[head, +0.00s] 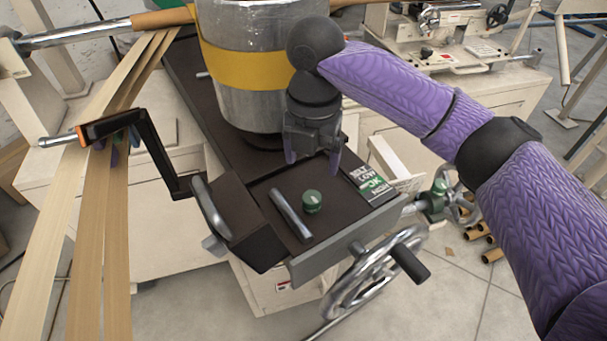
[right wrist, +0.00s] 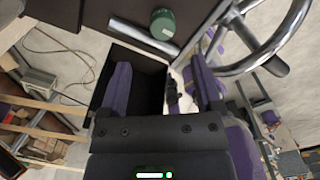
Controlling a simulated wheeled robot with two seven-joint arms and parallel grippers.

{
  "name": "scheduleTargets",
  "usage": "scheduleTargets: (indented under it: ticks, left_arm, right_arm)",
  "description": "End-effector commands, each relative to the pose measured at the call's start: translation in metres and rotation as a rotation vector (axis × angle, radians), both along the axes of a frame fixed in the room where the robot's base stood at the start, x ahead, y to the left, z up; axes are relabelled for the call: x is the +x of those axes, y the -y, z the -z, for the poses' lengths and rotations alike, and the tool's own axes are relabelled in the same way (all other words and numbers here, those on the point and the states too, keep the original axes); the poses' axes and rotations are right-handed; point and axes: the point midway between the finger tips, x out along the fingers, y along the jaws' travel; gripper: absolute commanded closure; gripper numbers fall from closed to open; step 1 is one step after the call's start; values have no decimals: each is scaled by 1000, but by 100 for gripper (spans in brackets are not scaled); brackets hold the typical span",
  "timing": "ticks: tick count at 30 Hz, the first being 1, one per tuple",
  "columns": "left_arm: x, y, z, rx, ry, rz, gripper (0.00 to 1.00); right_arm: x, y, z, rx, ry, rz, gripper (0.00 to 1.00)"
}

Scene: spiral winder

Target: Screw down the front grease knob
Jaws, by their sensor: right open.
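A green round knob (head: 312,201) with a pale mark on top stands on the dark top of the machine's front end, beside a short metal bar (head: 291,216). The knob also shows at the top of the right wrist view (right wrist: 162,22). My right gripper (head: 313,157) points down above the dark top, farther back than the knob and apart from it. Its two purple fingers (right wrist: 163,86) are spread with nothing between them. I do not see my left gripper.
A large metal drum (head: 250,95) with a yellow band stands behind my right gripper. A handwheel (head: 378,272) sticks out at the front right, and a dark crank (head: 155,150) is at the left. A label plate (head: 376,184) lies right of the knob.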

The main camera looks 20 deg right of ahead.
Motion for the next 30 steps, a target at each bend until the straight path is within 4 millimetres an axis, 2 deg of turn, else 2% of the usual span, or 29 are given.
scheduleTargets:
  ticks: [9, 12, 16, 23, 30]
  left_arm:
    - [-20, -7, 28, 13, -44, 3, 100]
    - [-24, -14, 33, 24, -55, 4, 100]
    - [-28, -21, 34, 38, -64, 6, 100]
    - [-26, -21, 34, 37, -61, 5, 100]
    - [-19, -18, 34, 32, -48, 3, 100]
  right_arm:
    - [-1, 1, 75, -2, -5, 1, 17]
    - [-1, 0, 90, -1, -3, 0, 17]
    - [-1, 0, 98, -1, -2, 0, 17]
    - [-1, 0, 97, -1, -1, 0, 17]
    - [-1, 0, 97, -1, -1, 0, 68]
